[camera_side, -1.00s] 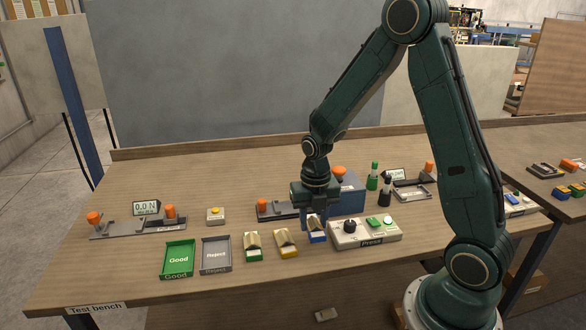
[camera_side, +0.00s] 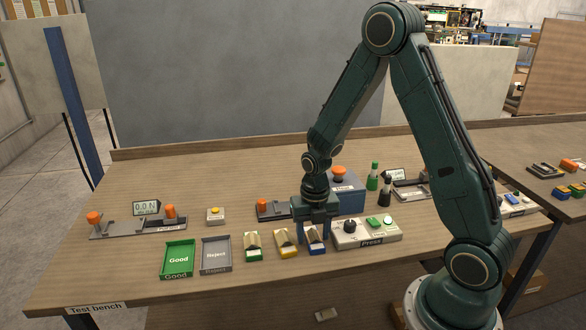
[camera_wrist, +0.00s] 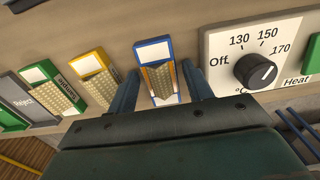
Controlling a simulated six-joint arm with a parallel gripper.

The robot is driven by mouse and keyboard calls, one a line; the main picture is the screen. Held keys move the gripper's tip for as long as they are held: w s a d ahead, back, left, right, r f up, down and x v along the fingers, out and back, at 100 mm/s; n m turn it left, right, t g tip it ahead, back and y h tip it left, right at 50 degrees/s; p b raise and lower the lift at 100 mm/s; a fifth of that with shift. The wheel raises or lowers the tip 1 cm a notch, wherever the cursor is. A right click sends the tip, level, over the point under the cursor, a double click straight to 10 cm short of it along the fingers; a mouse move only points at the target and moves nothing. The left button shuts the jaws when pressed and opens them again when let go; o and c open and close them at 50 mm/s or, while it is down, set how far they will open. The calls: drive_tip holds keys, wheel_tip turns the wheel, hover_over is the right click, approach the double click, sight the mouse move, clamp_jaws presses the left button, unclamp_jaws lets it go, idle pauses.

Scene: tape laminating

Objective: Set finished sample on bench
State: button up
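The blue-based sample (camera_side: 316,243) with a tan woven strip rests on the bench (camera_side: 130,285), at the right end of a row with the yellow sample (camera_side: 287,243) and the green sample (camera_side: 253,246). My gripper (camera_side: 314,238) is open and low over the blue sample. In the wrist view, the blue sample (camera_wrist: 160,78) lies between the two fingers of my gripper (camera_wrist: 162,90), with a visible gap on each side. The yellow sample (camera_wrist: 92,75) and green sample (camera_wrist: 52,88) lie left of the fingers.
The heat press (camera_side: 365,233) with its dial stands close on the right. The green Good tray (camera_side: 177,259) and grey Reject tray (camera_side: 215,255) lie to the left. A blue machine (camera_side: 346,192) with an orange knob stands behind my gripper. The bench front is clear.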

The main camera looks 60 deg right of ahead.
sight(313, 232)
drive_tip(key=shift+o, duration=0.3)
drive_tip(key=shift+r, duration=0.1)
wheel_tip(313, 232, up, 12)
idle(0.8)
drive_tip(key=shift+r, duration=0.1)
idle(0.4)
drive_tip(key=s+a+r+m+t, duration=0.2)
drive_tip(key=s+a+r+m, duration=0.2)
drive_tip(key=m, duration=0.9)
drive_tip(key=s+a+r+m+t, duration=0.3)
drive_tip(key=s+r+m, duration=0.6)
drive_tip(key=s+m, duration=0.3)
drive_tip(key=shift+s+a+r+m+t, duration=0.25)
drive_tip(key=shift+a+r+m+t, duration=0.1)
drive_tip(key=shift+a+m, duration=0.6)
